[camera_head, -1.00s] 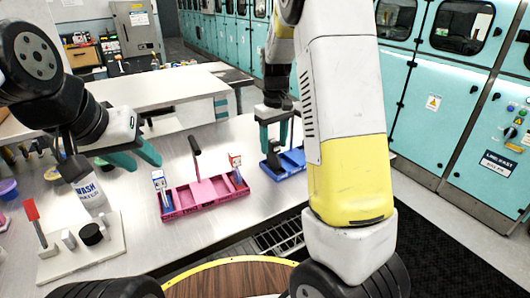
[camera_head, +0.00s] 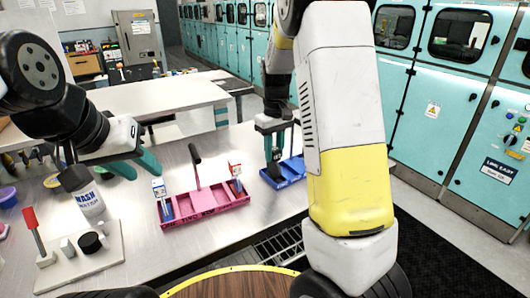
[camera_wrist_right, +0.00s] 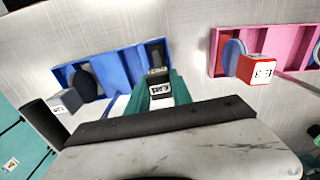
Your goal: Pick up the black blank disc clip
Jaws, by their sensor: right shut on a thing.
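My right gripper (camera_head: 273,150) reaches down over the blue tray (camera_head: 290,176) in the head view. In the right wrist view its teal fingers (camera_wrist_right: 160,90) are shut on a black clip (camera_wrist_right: 158,73) with a white label, at the right end of the blue tray (camera_wrist_right: 118,66). The clip's lower part is hidden, so I cannot tell whether it touches the tray floor. A second dark disc clip with a grey labelled block (camera_wrist_right: 66,101) sits at the tray's other end. My left gripper (camera_head: 136,166) is open and empty above the table.
A pink tray (camera_head: 207,203) with a blue-labelled clip (camera_head: 159,190) and a red-labelled clip (camera_head: 235,172) stands left of the blue tray. A wash bottle (camera_head: 88,202) and a white board (camera_head: 80,262) with a red-handled tool are at the left.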

